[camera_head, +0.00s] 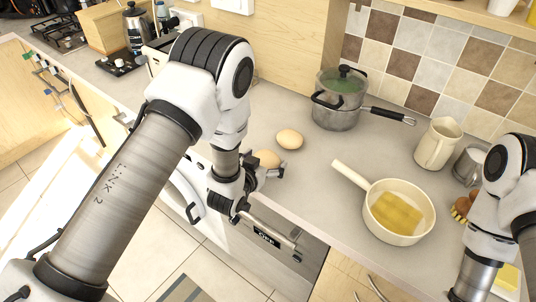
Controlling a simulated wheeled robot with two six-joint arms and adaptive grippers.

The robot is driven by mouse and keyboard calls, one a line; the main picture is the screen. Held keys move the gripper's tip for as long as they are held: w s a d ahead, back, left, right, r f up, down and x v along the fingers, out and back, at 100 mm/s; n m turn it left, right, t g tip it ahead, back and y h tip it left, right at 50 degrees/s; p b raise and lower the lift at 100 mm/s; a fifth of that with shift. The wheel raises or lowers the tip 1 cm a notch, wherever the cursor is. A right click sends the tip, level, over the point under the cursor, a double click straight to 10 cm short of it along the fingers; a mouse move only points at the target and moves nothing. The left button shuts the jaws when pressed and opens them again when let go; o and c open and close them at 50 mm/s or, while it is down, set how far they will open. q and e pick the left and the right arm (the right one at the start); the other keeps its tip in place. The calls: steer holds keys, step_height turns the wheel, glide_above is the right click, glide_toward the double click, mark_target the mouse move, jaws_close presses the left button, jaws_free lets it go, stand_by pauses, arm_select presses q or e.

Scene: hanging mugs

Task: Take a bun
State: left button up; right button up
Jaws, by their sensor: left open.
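Two tan, egg-shaped buns are on the grey countertop (330,215). One bun (290,139) lies fully in view. The other bun (268,158) is nearer to me and partly hidden by my left gripper. My left gripper (262,192) is open at the counter's front edge, with one finger close to the nearer bun. I cannot tell whether it touches the bun. Nothing shows between its fingers. My right arm enters at the right edge, and its gripper is outside the picture.
A cream pan (398,236) with yellow contents stands on the right, its handle pointing toward the buns. A lidded steel pot (338,112) stands behind. A cream pitcher (437,144) and a metal mug (468,165) are at the right. Counter between buns and pan is clear.

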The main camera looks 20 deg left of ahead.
arm_select(q)
steer(key=shift+w+f, duration=0.3)
steer(key=shift+w, duration=0.2)
steer(key=shift+s+r, duration=0.1)
steer(key=shift+s, duration=0.05)
steer(key=c, duration=0.9)
